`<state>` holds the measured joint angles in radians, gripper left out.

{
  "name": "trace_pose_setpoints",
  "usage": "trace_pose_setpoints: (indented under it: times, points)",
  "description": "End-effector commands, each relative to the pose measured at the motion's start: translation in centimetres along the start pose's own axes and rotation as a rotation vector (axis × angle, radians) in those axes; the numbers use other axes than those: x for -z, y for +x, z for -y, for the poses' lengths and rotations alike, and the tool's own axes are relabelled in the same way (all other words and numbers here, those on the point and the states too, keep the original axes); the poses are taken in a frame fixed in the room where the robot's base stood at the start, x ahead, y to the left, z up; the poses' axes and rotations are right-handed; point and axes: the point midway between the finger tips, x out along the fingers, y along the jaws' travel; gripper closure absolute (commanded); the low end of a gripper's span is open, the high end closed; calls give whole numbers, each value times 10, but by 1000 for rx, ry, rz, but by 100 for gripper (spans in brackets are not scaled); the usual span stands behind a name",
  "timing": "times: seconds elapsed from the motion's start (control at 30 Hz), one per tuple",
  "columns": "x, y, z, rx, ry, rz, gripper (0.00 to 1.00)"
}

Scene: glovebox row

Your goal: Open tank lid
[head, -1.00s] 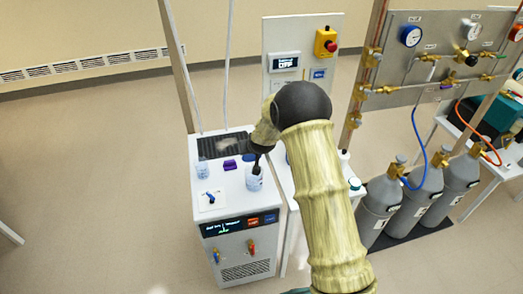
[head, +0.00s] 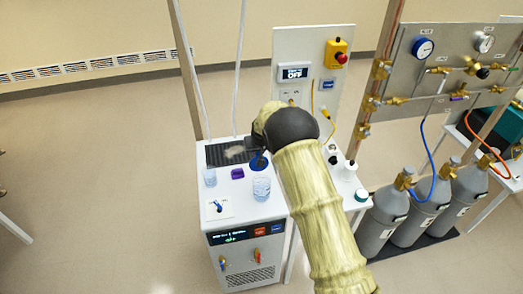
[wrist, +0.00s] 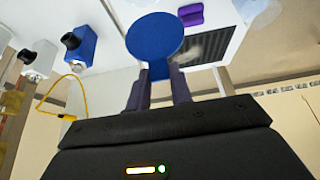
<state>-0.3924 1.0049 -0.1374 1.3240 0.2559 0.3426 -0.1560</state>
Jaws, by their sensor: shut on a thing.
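The white bench unit (head: 245,212) has a dark grille on top and a lit front panel. A round blue lid (head: 258,162) shows at the back of its top, partly hidden by my arm. In the head view my gripper (head: 253,146) is mostly hidden behind my dark wrist. I cannot tell whether the lid is clear of the unit or what lies beneath it.
A clear beaker (head: 261,188) stands just in front of the lid, and a smaller cup (head: 210,177) stands at left. A purple block (head: 237,173) lies between them. A panel with a red button (head: 337,58) rises behind. Grey gas cylinders (head: 423,209) stand at right.

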Motion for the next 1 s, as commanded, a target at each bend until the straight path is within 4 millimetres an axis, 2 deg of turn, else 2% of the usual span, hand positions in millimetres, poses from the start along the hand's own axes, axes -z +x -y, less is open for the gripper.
trace_pose_setpoints:
  times: [0.03, 0.27, 0.3, 0.37, 0.4, 0.77, 1.0]
  points:
    - [5, -2, 0, 0, 0, -14, 100]
    - [6, -2, 0, 0, 0, -15, 100]
    - [5, -3, 0, 0, 0, -15, 71]
    - [5, -2, 0, 0, 1, -13, 59]
    - [4, -2, 0, 0, 1, -12, 56]
    - [2, -4, -1, 0, 1, -6, 56]
    - [1, -26, -1, 0, 2, -6, 56]
